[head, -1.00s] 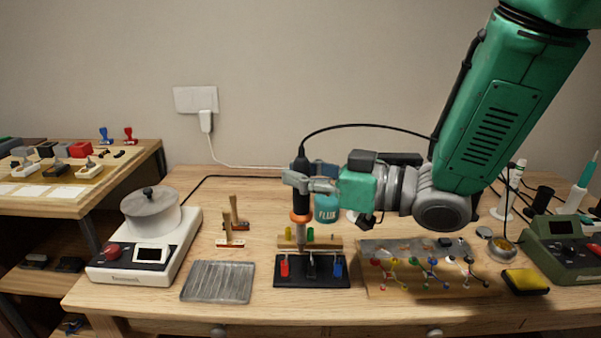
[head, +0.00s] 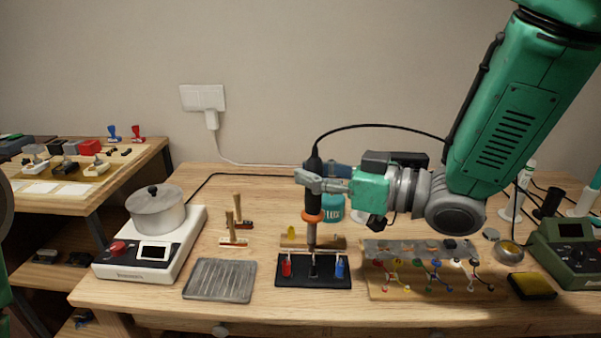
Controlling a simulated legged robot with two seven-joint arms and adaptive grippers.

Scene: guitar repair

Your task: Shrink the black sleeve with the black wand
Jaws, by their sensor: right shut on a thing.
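My right gripper (head: 313,184) is shut on the black wand (head: 314,163), which is upright with an orange ring and a metal nozzle pointing down. The nozzle is directly above the middle of a small black stand (head: 298,283). A red piece (head: 287,268) is at the stand's left and a blue piece (head: 340,268) at its right. The black sleeve (head: 314,270) appears between them, just under the nozzle; I cannot tell whether they touch. My left gripper is out of view; only a bit of my left arm shows at the left edge.
A wooden block with a yellow piece (head: 291,233) lies behind the stand. A teal flux jar (head: 334,208) is behind the wand. A grey ribbed tray (head: 220,280) lies left, near a white hotplate with a pot (head: 157,210). A board with coloured wires (head: 405,291) is right.

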